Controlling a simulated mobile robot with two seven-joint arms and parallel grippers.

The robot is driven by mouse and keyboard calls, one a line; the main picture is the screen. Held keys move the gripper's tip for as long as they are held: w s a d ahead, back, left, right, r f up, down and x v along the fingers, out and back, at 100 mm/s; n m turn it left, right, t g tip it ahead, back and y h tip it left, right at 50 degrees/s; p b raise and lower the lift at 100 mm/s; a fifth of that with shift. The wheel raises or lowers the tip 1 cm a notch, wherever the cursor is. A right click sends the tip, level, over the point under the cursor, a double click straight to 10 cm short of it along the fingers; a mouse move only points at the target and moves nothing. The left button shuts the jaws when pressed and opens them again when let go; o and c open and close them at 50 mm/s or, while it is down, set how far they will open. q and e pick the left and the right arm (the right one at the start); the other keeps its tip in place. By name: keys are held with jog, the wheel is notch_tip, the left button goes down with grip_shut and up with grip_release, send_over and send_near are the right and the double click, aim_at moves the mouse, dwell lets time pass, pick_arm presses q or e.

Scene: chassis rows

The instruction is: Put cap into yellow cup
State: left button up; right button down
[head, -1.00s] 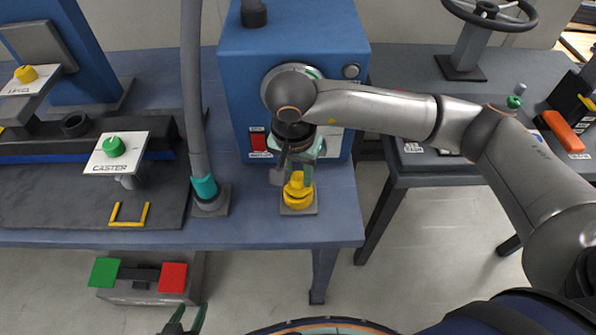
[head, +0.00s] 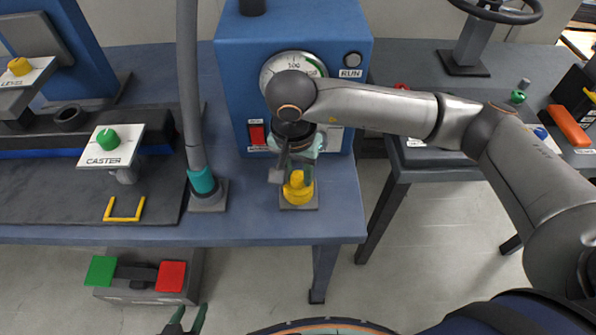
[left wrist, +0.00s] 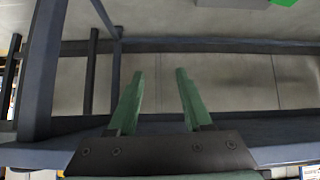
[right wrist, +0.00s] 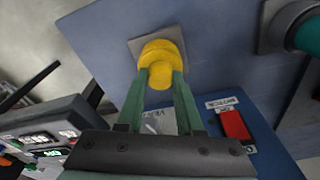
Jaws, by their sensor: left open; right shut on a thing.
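The yellow cup (head: 298,196) stands on a small grey plate near the front of the bench. A yellow cap (right wrist: 160,77) is between the fingers of my right gripper (right wrist: 160,84), which is shut on it. In the right wrist view the cap overlaps the mouth of the yellow cup (right wrist: 160,48). In the head view it shows upright over the cup; how deep it sits I cannot tell. My left gripper (left wrist: 158,88) is open and empty, low in front of the bench; its fingertips also show at the bottom of the head view (head: 186,318).
A blue cabinet (head: 233,75) with a gauge and red switch (head: 257,133) stands right behind the cup. A grey pipe with a teal collar (head: 203,183) rises to the left. Red and green pedals (head: 172,276) lie below. The bench front edge is near the cup.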

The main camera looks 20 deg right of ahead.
jog(key=shift+f, duration=0.1)
jog(key=shift+c, duration=2.3)
grip_release()
jog(key=shift+a+r, duration=0.1)
jog(key=shift+r, duration=0.6)
pick_arm(q)
jog(key=shift+w+d+r, duration=0.4)
jog(key=shift+d+r, duration=0.05)
jog(key=shift+d, duration=0.25)
pick_arm(e)
notch_tip(320, 180, up, 11)
jog(key=s, duration=0.1)
jog(key=shift+a, duration=0.4)
jog(key=shift+s, duration=0.1)
